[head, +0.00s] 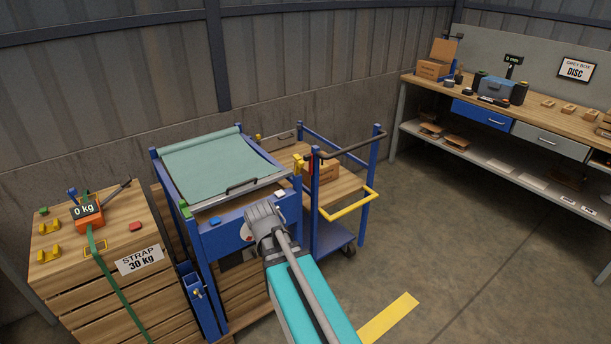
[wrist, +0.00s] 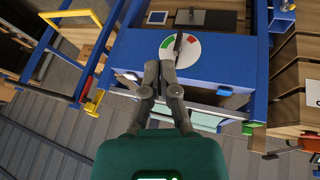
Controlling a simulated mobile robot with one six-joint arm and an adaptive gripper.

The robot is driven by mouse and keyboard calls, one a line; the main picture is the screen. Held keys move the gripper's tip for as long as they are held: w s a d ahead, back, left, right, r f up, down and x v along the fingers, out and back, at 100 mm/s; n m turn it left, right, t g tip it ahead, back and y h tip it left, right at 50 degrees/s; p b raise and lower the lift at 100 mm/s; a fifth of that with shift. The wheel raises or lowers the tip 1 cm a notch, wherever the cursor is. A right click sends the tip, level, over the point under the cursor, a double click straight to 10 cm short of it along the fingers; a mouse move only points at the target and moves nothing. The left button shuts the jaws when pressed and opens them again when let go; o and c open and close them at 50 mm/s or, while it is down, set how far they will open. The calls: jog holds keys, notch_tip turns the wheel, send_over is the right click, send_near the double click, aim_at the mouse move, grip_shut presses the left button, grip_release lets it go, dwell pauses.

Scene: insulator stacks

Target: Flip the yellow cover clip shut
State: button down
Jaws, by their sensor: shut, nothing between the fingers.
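The yellow cover clip (head: 298,164) stands up at the right front corner of the blue frame, beside the green cover (head: 215,162); it is too small to tell its exact angle. In the wrist view a yellow clip (wrist: 93,103) shows at the left, beside a blue post. My gripper (head: 262,211) is in front of the frame's blue front panel, below and left of the clip and apart from it. In the wrist view my gripper (wrist: 159,69) has its fingers together, with nothing between them, in front of a round dial.
A yellow-handled cart (head: 348,205) stands close to the right of the frame. A wooden crate stack (head: 110,285) with a strap and small yellow parts stands at the left. A workbench (head: 535,118) is at the back right. The floor between is open.

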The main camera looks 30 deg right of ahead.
jog(key=w+d+r+n+t+h+b, duration=0.2)
jog(key=w+d+t+h+b, duration=0.35)
jog(key=d, duration=0.85)
jog(key=n+t+y+b, duration=0.2)
jog(key=n+t+b, duration=0.4)
jog(key=t+b, duration=0.1)
send_near(303, 164)
jog(key=s+d+r, duration=0.1)
jog(key=s+r, duration=0.1)
jog(key=s, duration=0.3)
jog(key=s+d+f+n+t+y+b, duration=0.1)
jog(key=d+f+n+t+y+b, duration=0.1)
jog(key=n+y, duration=0.6)
jog(key=shift+s+d+f+n+y+b, duration=0.35)
jog(key=shift+d+f+n+b, duration=0.5)
jog(key=shift+f+n+b, duration=0.7)
jog(key=shift+w+r+t, duration=0.2)
jog(key=shift+r+t, duration=0.05)
jog(key=shift+r, duration=0.05)
jog(key=p+x, duration=0.2)
jog(key=x, duration=1.1)
jog(key=shift+w, duration=0.35)
jog(key=shift+s+d+r, duration=0.1)
jog(key=shift+d+r, duration=0.05)
jog(key=shift+d, duration=0.05)
jog(key=shift+p, duration=0.4)
